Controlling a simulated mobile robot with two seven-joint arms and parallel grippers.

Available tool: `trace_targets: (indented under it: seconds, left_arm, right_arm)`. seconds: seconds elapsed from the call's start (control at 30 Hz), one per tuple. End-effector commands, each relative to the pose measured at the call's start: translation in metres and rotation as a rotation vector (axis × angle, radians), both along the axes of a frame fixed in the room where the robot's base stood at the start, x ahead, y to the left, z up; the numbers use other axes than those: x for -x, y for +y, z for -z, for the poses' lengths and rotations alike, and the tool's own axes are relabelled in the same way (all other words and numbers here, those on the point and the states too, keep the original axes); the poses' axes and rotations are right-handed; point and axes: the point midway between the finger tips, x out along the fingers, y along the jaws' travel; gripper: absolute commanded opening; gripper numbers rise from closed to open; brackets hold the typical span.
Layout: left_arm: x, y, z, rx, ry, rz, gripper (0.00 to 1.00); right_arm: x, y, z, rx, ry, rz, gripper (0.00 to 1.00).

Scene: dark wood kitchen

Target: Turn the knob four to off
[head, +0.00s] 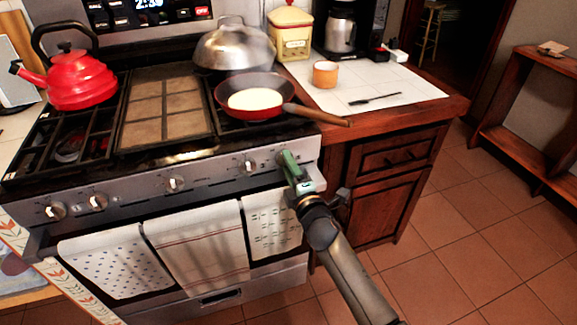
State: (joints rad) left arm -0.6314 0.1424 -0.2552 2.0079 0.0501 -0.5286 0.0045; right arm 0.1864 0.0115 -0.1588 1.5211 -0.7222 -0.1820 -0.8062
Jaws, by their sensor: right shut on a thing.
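The stove's front panel (210,178) carries a row of knobs. Two are at the left (55,211) (97,202), one is in the middle (175,183) and one is right of the middle (248,167). No number shows on them, so I cannot tell which is called four. My right gripper (287,160) is at the panel's right end, with its green fingers against the panel. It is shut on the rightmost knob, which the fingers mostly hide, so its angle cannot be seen. My left gripper is not in view.
A red pan (232,111) stands on the right burner, its handle jutting past the stove's edge. A red kettle (78,80) and a domed lid (232,45) are also on the stove. Towels (197,245) hang below the panel. The floor at right is clear.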

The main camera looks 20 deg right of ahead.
Motion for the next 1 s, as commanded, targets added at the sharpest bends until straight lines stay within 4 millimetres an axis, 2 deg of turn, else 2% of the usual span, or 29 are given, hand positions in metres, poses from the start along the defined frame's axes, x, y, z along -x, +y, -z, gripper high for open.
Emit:
trace_targets:
  seconds: [0.37, 0.4, 0.63, 0.87, 1.0]
  left_arm:
    - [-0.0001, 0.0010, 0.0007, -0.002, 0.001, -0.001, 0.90]
    - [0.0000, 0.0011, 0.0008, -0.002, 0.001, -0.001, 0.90]
    - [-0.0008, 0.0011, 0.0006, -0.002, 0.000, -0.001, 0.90]
    - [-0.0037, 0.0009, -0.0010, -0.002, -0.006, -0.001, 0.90]
    - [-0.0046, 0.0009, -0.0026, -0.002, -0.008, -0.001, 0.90]
  right_arm:
    - [0.0003, 0.0007, 0.0010, -0.010, 0.002, -0.001, 0.00]
    - [0.0003, 0.0007, 0.0010, -0.009, 0.002, -0.001, 0.51]
    - [0.0002, 0.0004, 0.0006, -0.007, 0.001, -0.001, 0.77]
    - [0.0003, 0.0002, 0.0002, -0.006, 0.001, 0.000, 0.77]
    - [0.0069, -0.0001, 0.0006, -0.005, 0.002, 0.000, 0.77]
